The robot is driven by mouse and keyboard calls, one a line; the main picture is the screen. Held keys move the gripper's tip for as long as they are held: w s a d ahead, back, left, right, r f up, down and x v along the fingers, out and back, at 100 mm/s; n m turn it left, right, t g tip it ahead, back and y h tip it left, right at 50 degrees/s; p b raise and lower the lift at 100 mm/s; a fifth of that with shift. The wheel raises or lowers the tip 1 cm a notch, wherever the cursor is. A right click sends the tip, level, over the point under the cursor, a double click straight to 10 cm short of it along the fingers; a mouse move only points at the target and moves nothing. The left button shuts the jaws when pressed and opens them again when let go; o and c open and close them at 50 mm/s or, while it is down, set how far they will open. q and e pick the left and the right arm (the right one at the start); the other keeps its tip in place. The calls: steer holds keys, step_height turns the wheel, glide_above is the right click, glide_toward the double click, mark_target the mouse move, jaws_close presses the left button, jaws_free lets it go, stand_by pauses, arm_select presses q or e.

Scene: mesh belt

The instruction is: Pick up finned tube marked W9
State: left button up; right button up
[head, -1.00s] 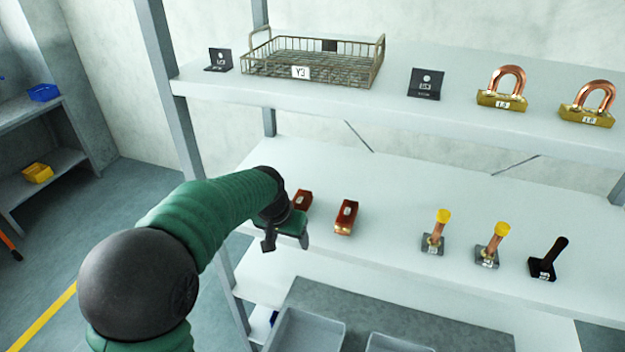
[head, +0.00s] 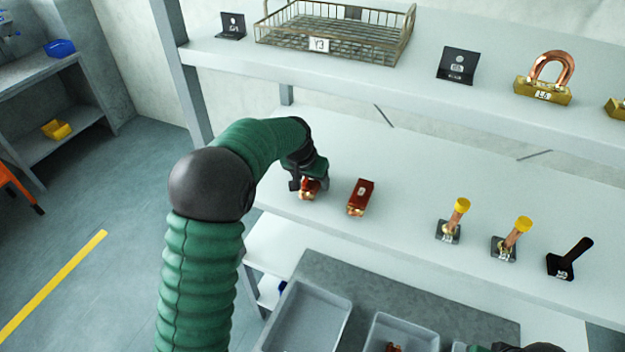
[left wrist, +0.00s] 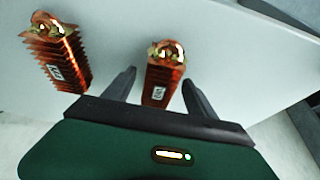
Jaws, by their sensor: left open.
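Two copper-red finned tubes lie on the middle shelf. In the head view one finned tube (head: 308,190) is partly hidden under my left gripper (head: 306,184), and the other finned tube (head: 361,197) lies just to its right. In the left wrist view my open left gripper (left wrist: 158,84) has its fingers on either side of the near tube (left wrist: 166,76), with gaps showing. The second tube (left wrist: 60,58) is off to the left there. Each has a white tag, but I cannot read W9 on either. Only a sliver of my right gripper (head: 472,348) shows at the bottom edge.
Yellow-capped copper pieces (head: 453,222) and a black piece (head: 568,260) stand further right on this shelf. The shelf above holds a wire basket (head: 318,45) and copper loops (head: 545,78). Grey trays (head: 308,318) sit below.

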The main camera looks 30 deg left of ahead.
arm_select(q)
steer(key=shift+w+f, duration=0.4)
steer(key=shift+w, duration=0.1)
steer(key=shift+s+r, duration=0.25)
steer(key=shift+s, duration=0.15)
steer(key=c, duration=0.5)
jaws_close()
